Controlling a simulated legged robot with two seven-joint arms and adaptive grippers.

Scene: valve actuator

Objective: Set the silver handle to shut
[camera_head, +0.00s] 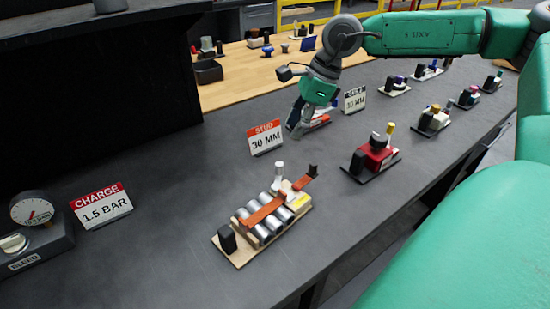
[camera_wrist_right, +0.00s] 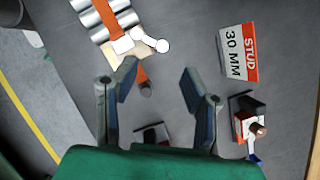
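A wooden-based fixture (camera_head: 238,252) stands mid-bench in the head view, with several silver cylinders (camera_head: 272,222) and an orange bar (camera_head: 262,212) lying across them. A pale silver upright handle (camera_head: 279,172) rises at its far end; I cannot tell whether its setting is open or shut. In the right wrist view the pale handle (camera_wrist_right: 150,41) is at the top, beyond my fingertips. My right gripper (camera_head: 297,128) hovers beyond the fixture, near the stud sign; in the wrist view its fingers (camera_wrist_right: 158,88) are apart with nothing between them. My left gripper is out of view.
A "STUD 30 MM" sign (camera_head: 265,138) stands close to my right gripper. A red device (camera_head: 375,158) is to the right, with several smaller ones behind it. A gauge (camera_head: 32,210) and a "CHARGE 1.5 BAR" sign (camera_head: 101,204) are at left. Bench between is clear.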

